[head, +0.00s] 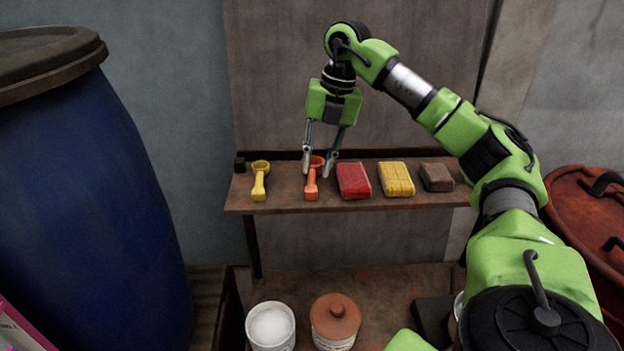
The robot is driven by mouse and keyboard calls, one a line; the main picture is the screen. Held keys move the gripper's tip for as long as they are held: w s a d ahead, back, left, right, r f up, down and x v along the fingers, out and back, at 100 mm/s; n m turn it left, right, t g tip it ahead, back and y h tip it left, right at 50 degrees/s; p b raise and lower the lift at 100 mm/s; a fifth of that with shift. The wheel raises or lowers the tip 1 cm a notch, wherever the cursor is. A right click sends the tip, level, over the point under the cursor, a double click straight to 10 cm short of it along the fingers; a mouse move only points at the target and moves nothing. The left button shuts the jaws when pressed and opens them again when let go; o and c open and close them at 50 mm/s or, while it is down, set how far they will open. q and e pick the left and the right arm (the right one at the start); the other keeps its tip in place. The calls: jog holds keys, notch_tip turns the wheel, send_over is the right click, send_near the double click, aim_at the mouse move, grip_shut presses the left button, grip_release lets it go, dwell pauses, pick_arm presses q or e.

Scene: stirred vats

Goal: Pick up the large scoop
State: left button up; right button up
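An orange scoop (311,184) lies on the wooden shelf (290,204), its bowl toward the wall and its handle toward me. A yellow scoop (259,184) lies to its left. The orange one looks slightly larger, but I cannot tell surely which is the large scoop. My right gripper (317,170) points down over the orange scoop. Its fingers are apart, one on each side of the bowl, which shows between them. I cannot tell whether they touch it. My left gripper is not in view.
Right of the orange scoop lie a red packet (353,181), a yellow packet (396,179) and a brown block (436,177). A blue barrel (95,210) stands at left, a rusty red vat (585,215) at right. Below are a white tub (271,328) and a brown-lidded jar (335,320).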

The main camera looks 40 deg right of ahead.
aim_at(312, 179)
jog(key=f, duration=0.2)
jog(key=f+p, duration=0.1)
jog(key=shift+w+a+f, duration=0.2)
jog(key=shift+w+a, duration=0.1)
jog(key=shift+a, duration=0.1)
jog(key=shift+f, duration=0.25)
grip_shut()
